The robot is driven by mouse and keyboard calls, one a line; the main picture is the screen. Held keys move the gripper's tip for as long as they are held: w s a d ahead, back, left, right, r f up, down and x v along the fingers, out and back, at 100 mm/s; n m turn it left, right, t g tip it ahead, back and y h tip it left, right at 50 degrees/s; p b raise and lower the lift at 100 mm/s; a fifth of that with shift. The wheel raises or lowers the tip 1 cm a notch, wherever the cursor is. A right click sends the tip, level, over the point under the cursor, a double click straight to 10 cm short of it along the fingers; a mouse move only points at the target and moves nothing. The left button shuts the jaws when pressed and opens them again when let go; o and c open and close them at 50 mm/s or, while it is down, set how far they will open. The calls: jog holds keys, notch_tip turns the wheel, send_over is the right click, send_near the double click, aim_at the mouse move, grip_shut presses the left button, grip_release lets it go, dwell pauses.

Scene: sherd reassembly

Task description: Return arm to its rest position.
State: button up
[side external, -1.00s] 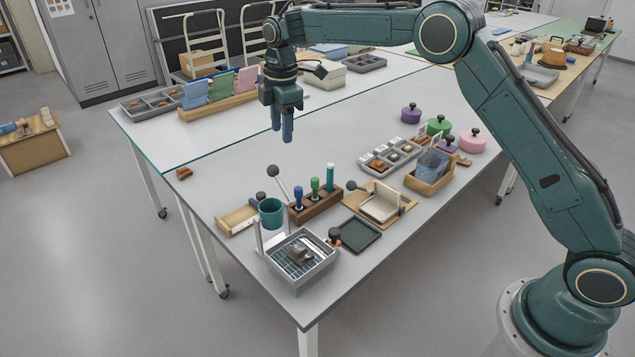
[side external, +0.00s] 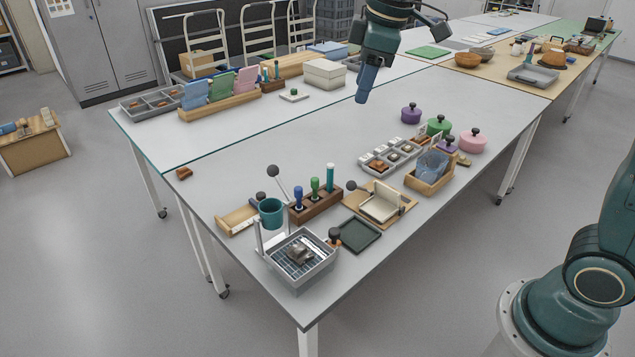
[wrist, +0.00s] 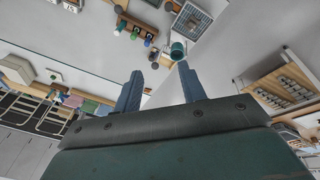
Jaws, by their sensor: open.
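My gripper (side external: 363,92) hangs in the air above the back half of the grey table, near the top middle of the side view. Its blue fingers point down and overlap each other there. In the wrist view my gripper (wrist: 156,72) shows its two fingers spread apart with nothing between them. It touches nothing on the table. The arm's upper links are mostly out of the side view.
The grey table (side external: 250,160) carries a wire-mesh tray (side external: 302,258), a teal cup (side external: 271,212), a wooden tool block (side external: 316,206), a dark tray (side external: 359,235), a wooden box (side external: 430,181) and knobbed lids (side external: 473,141). Its middle is clear. White boxes (side external: 325,73) stand behind.

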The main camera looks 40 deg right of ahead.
jog(key=s+d+f+m+t, duration=0.1)
jog(key=s+m, duration=0.3)
jog(key=s, duration=0.7)
jog(key=s+d+f+m+t, duration=0.1)
jog(key=s+f+m, duration=0.3)
jog(key=s, duration=0.8)
jog(key=shift+s, duration=0.3)
